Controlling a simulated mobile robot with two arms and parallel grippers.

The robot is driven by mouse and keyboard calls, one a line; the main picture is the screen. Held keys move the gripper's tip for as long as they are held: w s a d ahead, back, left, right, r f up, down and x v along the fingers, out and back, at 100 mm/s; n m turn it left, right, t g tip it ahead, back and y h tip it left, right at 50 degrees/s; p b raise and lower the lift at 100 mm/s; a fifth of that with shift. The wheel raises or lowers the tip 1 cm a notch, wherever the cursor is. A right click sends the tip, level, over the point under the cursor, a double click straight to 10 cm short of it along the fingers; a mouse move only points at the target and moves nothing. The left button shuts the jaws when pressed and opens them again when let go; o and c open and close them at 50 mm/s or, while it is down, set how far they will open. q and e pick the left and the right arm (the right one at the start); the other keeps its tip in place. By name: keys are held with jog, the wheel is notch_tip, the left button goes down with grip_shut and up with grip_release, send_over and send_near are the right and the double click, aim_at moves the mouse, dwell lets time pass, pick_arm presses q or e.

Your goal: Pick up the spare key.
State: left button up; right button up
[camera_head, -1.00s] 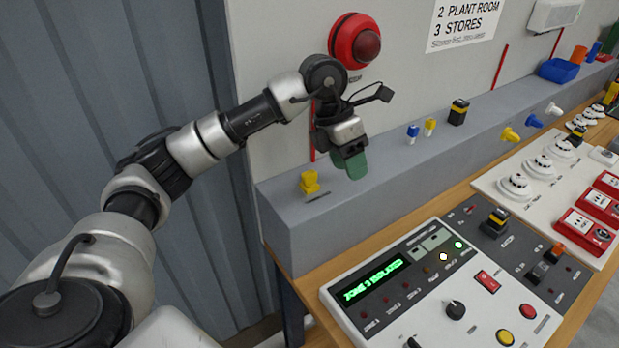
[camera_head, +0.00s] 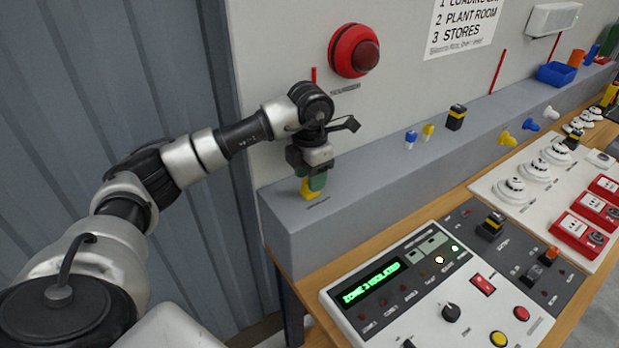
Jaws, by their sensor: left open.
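A small yellow piece (camera_head: 309,192), perhaps the spare key, stands at the left end of the grey ledge behind the control panel. My left gripper (camera_head: 315,181) points down just above and over it, with its green fingertip at the yellow piece's top. The gripper is open. The fingers hide part of the yellow piece, and I cannot tell whether they touch it. Other small upright pieces, a blue one (camera_head: 410,139) and a yellow one (camera_head: 428,131), stand farther right on the ledge. My right gripper is not in view.
The control panel (camera_head: 375,315) with a lit green display sits on the wooden bench in front of the ledge. A red beacon (camera_head: 354,50) is on the wall above. A black and yellow block (camera_head: 456,117) stands farther along the ledge.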

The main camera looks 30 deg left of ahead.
pick_arm(q)
jog(key=shift+f, duration=0.9)
jog(key=shift+c, duration=0.3)
grip_shut()
jog(key=shift+r, duration=0.15)
